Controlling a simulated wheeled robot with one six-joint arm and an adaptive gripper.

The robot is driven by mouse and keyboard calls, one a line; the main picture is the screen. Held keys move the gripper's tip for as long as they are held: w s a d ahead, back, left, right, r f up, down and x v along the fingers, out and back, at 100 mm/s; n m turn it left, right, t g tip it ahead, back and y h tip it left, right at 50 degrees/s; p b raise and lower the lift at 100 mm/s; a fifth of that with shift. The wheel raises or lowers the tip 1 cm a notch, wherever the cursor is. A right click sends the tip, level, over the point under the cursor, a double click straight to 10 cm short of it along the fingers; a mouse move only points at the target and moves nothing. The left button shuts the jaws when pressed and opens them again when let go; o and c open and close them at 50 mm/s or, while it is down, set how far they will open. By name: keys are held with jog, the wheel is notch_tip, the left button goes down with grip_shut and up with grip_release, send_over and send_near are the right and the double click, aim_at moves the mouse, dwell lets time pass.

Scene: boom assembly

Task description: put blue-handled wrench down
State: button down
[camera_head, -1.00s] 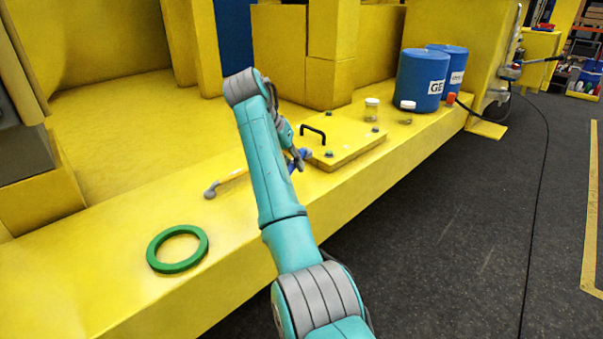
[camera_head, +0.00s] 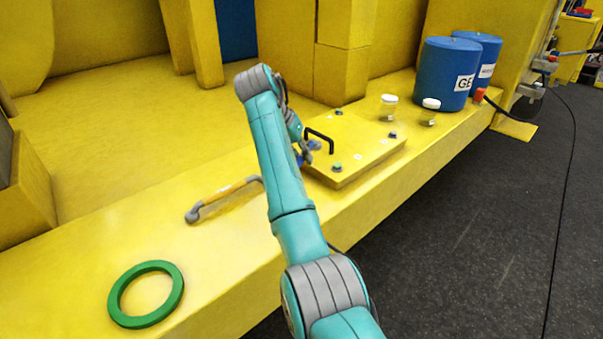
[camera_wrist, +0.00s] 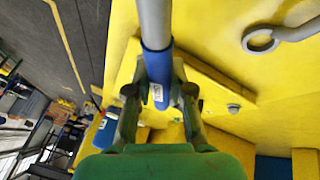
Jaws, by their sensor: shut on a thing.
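My gripper (camera_wrist: 158,95) is shut on the blue handle of the blue-handled wrench (camera_wrist: 157,68). Its grey shaft runs up out of the top of the wrist view, so its far end is out of sight. In the head view my gripper (camera_head: 310,151) is small, partly behind my forearm, near the left edge of the yellow cover plate (camera_head: 355,155). Only bits of blue show there, and most of the wrench is hidden. I cannot tell whether the wrench touches the yellow ledge (camera_head: 235,245).
A second wrench, orange-handled (camera_head: 228,191), lies left of my forearm; a grey ring end (camera_wrist: 262,40) shows in the wrist view. A green ring (camera_head: 146,294) lies front left. The plate has a black handle (camera_head: 319,138) and bolts. Jars (camera_head: 388,108) and blue drums (camera_head: 447,75) stand right.

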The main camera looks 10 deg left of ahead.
jog(key=shift+f, duration=2.95)
jog(key=c, duration=1)
grip_release()
jog(key=shift+c, duration=0.2)
